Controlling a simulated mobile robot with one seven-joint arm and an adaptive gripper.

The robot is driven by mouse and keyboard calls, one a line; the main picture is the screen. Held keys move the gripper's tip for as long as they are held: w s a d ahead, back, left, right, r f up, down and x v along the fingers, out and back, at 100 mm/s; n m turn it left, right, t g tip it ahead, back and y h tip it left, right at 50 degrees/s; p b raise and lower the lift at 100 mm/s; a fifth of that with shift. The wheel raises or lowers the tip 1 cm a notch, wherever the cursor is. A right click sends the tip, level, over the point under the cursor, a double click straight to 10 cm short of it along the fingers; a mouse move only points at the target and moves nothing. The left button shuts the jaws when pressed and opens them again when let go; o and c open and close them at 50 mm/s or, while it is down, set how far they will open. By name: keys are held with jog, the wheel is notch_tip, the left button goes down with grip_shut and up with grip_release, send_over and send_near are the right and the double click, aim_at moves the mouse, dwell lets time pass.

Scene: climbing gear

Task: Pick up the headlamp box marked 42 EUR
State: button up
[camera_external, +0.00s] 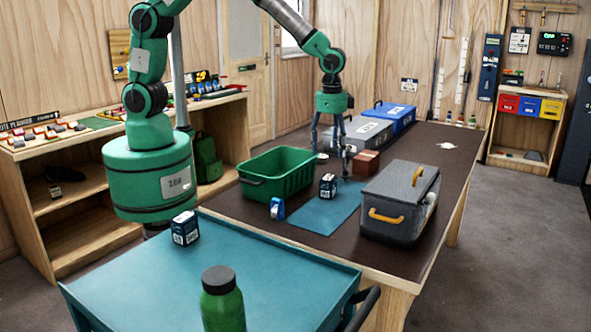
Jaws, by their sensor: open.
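Two small dark boxes with white labels could be the headlamp box. One box (328,186) stands upright on the blue mat on the dark table. The other box (185,228) stands on the teal cart top at the left. A small blue item (277,208) with a white patch sits at the mat's left edge. I cannot read 42 EUR on any of them. My gripper (331,154) points down with its fingers apart and empty. It hangs above and behind the box on the mat, apart from it as far as I can tell.
A green crate (250,181) stands left of the mat (318,216). A grey lidded bin (396,207) with yellow handles stands right, and a brown block (366,163) behind. Grey and blue cases (393,112) stand at the back. A green bottle (223,305) stands on the cart (270,272).

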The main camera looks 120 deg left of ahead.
aim_at(328, 177)
jog(key=shift+f, duration=0.1)
notch_tip(328, 177, down, 8)
jog(key=shift+f+b, duration=0.2)
jog(key=shift+b, duration=0.6)
jog(key=shift+d+f+b, duration=0.2)
jog(key=shift+f+b, duration=0.6)
jog(key=shift+f, duration=1.8)
jog(key=c, duration=1.4)
